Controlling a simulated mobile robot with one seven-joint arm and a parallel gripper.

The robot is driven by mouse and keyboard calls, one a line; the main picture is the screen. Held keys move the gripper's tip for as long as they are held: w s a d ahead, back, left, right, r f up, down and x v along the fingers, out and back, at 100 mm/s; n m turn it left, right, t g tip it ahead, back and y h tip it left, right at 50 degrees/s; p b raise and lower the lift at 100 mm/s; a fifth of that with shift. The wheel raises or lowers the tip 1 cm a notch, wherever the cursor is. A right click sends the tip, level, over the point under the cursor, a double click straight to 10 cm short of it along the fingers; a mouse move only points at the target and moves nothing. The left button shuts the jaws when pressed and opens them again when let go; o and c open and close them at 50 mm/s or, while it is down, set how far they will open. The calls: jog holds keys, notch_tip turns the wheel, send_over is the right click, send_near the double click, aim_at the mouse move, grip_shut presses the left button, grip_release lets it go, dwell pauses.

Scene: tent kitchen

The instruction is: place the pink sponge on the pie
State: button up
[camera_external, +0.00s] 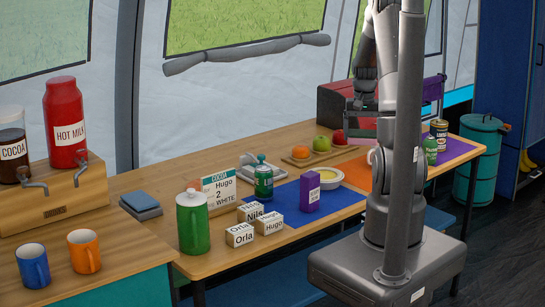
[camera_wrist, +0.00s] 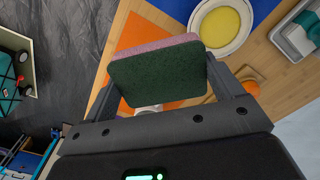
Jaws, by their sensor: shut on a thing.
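My gripper (camera_wrist: 160,72) is shut on the pink sponge (camera_wrist: 157,45), which has a thick dark green layer facing the wrist camera and pink along its far edge. In the external view my gripper (camera_external: 361,112) holds the sponge (camera_external: 362,127) above the table, partly hidden by my arm.
An orange mat (camera_wrist: 150,55) lies under the sponge in the wrist view. A purple box (camera_external: 310,192), green can (camera_external: 263,182) and name blocks (camera_external: 268,221) stand near the pie. A board with fruit (camera_external: 300,158) is behind it.

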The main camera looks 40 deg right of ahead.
jog(key=shift+w+a+f, duration=0.1)
jog(key=shift+f, duration=0.4)
send_over(325, 174)
notch_tip(325, 174, down, 7)
jog(key=shift+a, duration=0.15)
jog(key=shift+f, duration=2.05)
jog(key=shift+f, duration=0.15)
jog(key=o, duration=0.8)
